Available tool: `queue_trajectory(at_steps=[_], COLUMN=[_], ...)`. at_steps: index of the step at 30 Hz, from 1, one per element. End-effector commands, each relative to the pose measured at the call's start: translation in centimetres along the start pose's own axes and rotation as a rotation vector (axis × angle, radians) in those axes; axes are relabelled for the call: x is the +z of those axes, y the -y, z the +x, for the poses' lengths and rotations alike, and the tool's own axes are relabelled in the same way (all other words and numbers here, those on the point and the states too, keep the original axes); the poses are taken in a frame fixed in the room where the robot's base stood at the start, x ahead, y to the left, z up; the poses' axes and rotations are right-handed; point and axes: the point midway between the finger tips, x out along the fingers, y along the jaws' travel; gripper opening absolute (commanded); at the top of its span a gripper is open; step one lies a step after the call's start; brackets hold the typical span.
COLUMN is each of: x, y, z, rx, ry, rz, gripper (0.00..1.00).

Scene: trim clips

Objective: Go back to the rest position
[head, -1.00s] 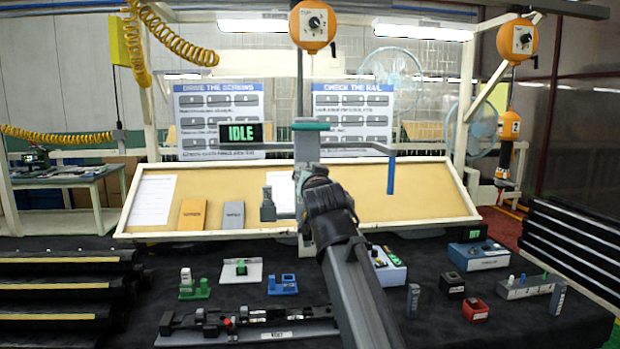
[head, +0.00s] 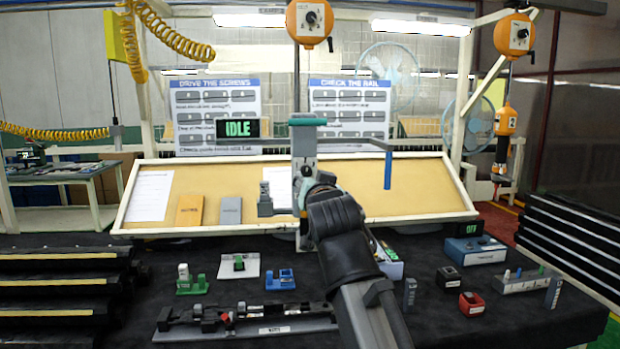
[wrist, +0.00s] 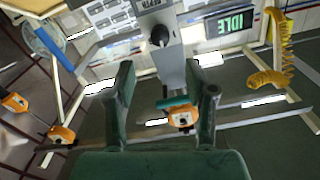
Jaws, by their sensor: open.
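My gripper (wrist: 162,98) shows in the wrist view as two dark green fingers standing apart, with nothing held between them. A grey post with a teal top shows beyond the fingers. In the head view my arm rises from the lower right of centre, bent at a dark wrist joint, in front of the grey post (head: 305,150) and the tilted tan board (head: 420,195). The gripper's fingertips are hard to make out in the head view.
On the black table stand a rail assembly (head: 285,328), a green fixture (head: 190,283), a blue fixture (head: 281,281), a red bin (head: 472,304) and a blue box (head: 476,250). A blue rod (head: 387,170) hangs from a horizontal arm. The orange tool (head: 505,122) hangs at right.

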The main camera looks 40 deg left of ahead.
Motion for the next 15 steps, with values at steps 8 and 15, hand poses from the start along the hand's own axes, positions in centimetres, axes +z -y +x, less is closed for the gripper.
queue_trajectory(at_steps=[8, 15], x=[0.00, -0.02], y=[0.03, 0.02], z=[-1.88, -1.82], rx=[0.000, 0.000], ry=[0.000, 0.000], rz=[0.000, 0.000], gripper=[0.55, 0.55])
